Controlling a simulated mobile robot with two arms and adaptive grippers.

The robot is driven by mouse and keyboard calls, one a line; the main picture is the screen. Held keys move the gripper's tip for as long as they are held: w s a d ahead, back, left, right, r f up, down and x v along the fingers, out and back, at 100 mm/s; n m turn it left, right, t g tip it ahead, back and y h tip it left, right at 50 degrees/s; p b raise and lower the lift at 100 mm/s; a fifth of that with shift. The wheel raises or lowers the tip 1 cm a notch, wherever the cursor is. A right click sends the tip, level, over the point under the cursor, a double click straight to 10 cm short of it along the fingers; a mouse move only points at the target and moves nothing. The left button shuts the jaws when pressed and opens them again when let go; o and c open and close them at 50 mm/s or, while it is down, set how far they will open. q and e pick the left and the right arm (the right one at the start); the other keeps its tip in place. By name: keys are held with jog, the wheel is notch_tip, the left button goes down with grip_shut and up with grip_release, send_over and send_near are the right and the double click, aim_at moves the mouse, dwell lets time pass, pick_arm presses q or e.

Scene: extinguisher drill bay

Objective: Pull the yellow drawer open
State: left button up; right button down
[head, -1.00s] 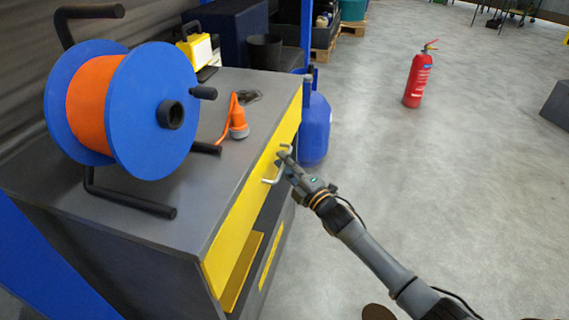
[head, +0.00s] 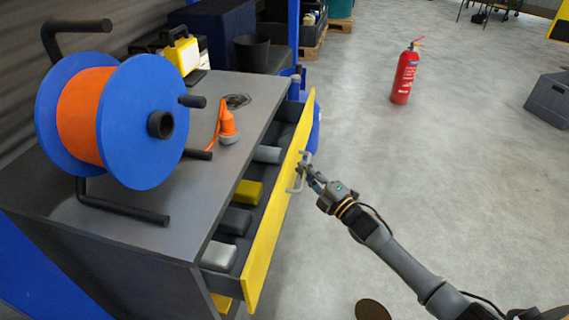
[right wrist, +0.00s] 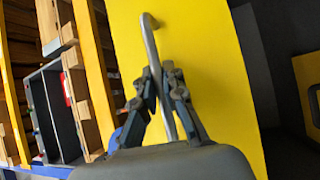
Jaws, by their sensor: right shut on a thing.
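The yellow drawer (head: 272,230) stands partly out of the grey workbench (head: 190,215). Several grey blocks and a yellow one lie inside it. Its metal bar handle (head: 297,178) is on the outer face. My right gripper (head: 309,174) is at the handle, its fingers closed around the bar. In the right wrist view the handle (right wrist: 150,40) runs between the fingers of the gripper (right wrist: 162,85), in front of the yellow drawer face (right wrist: 205,60). My left gripper is not in view.
A blue cable reel (head: 140,125) with orange cable and an orange plug (head: 228,125) are on the bench top. A red fire extinguisher (head: 404,76) stands on the floor farther back. The floor right of the bench is mostly clear.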

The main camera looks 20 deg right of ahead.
pick_arm(q)
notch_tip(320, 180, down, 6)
jog(key=p, duration=0.1)
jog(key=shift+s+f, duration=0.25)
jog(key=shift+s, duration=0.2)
pick_arm(e)
jog(key=s+d, duration=0.6)
jog(key=d, duration=0.3)
jog(key=s+d, duration=0.6)
jog(key=d, duration=0.4)
jog(key=shift+s, duration=0.35)
jog(key=shift+d+f, duration=0.1)
jog(key=c, duration=1.7)
grip_release()
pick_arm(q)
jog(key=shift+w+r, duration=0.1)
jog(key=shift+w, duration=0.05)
pick_arm(e)
jog(key=shift+s, duration=0.1)
jog(key=v, duration=1.2)
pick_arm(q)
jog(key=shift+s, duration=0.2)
